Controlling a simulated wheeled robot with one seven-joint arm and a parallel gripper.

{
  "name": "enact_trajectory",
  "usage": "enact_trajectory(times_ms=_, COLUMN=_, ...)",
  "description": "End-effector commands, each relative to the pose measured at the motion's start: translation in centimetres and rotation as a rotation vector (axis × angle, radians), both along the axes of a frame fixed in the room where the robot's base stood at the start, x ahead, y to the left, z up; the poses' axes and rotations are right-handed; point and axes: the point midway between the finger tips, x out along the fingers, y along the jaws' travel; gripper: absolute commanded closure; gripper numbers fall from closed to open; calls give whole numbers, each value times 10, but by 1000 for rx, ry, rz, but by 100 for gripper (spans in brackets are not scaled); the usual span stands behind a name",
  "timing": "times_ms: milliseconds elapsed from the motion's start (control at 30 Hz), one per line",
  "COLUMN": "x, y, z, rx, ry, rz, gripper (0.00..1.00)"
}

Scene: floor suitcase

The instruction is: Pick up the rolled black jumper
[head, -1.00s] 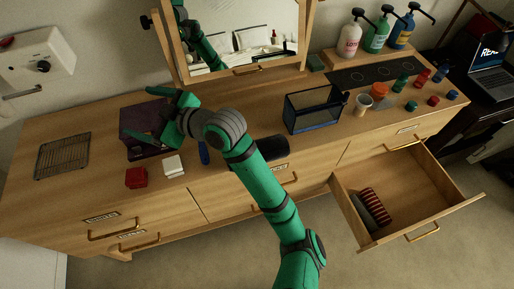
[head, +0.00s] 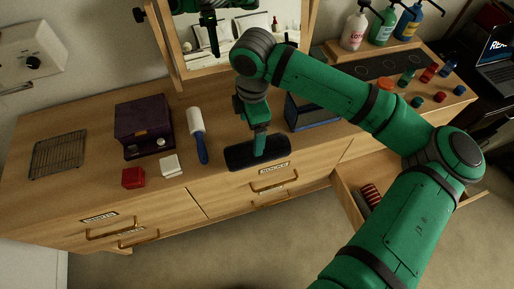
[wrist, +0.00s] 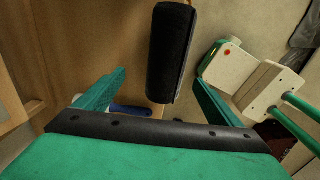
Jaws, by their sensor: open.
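The rolled black jumper (head: 243,154) lies on the dresser top near its front edge, above a labelled drawer. It is a dark cylinder lying sideways in the head view. In the wrist view the jumper (wrist: 171,52) shows ahead of the fingers, its near end between their lines. My gripper (head: 262,146) points down over the right part of the jumper in the head view; that part is partly hidden.
A lint roller with a blue handle (head: 201,152) lies left of the jumper. A purple box (head: 142,124), a red box (head: 133,178) and a white block (head: 172,166) stand further left. A dark-framed glass box (head: 312,118) is close on the right. An open drawer (head: 345,192) juts out lower right.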

Motion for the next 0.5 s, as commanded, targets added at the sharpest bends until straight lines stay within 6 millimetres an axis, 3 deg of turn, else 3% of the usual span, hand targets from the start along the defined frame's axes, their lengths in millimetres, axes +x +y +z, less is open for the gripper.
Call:
enact_trajectory(times_ms=167, x=-3, y=-14, z=-8, rx=-40, ry=17, rz=-3, gripper=12)
enact_trajectory(times_ms=500, x=-3, y=-14, z=-51, rx=-38, ry=16, rz=-4, gripper=12)
